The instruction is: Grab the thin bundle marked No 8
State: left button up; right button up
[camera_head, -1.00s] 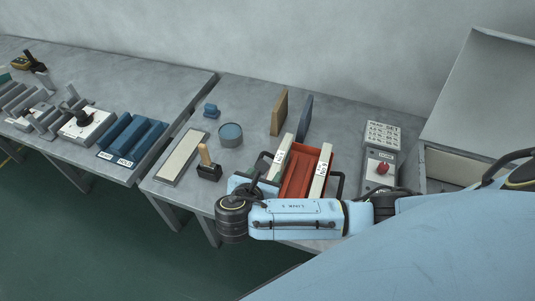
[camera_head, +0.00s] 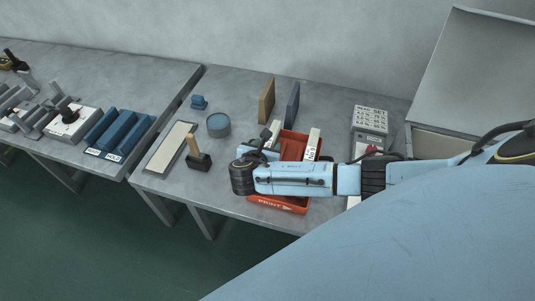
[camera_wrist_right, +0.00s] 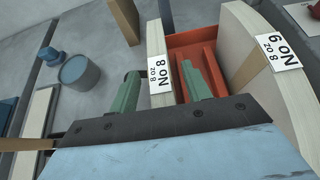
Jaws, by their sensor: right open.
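The thin pale bundle marked No 8 (camera_wrist_right: 156,38) stands on edge at the left side of the red tray (camera_wrist_right: 190,42) in the right wrist view. Its top end also shows in the head view (camera_head: 274,129), the rest hidden by my arm. My right gripper (camera_wrist_right: 158,65) is open, with one green finger on each side of the No 8 bundle; I cannot tell whether either touches it. A thicker bundle marked No 9 (camera_wrist_right: 252,50) stands at the tray's right side. My left gripper is out of view.
The tray front marked PRINT (camera_head: 278,204) faces the table edge. Left are a black block with wooden handle (camera_head: 198,160), a blue round tin (camera_head: 218,125) and a pale slab (camera_head: 172,148). Brown (camera_head: 266,100) and dark blue (camera_head: 292,104) boards stand behind. A keypad box (camera_head: 370,118) is right.

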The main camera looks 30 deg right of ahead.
grip_shut()
dwell(0.3)
dwell(0.3)
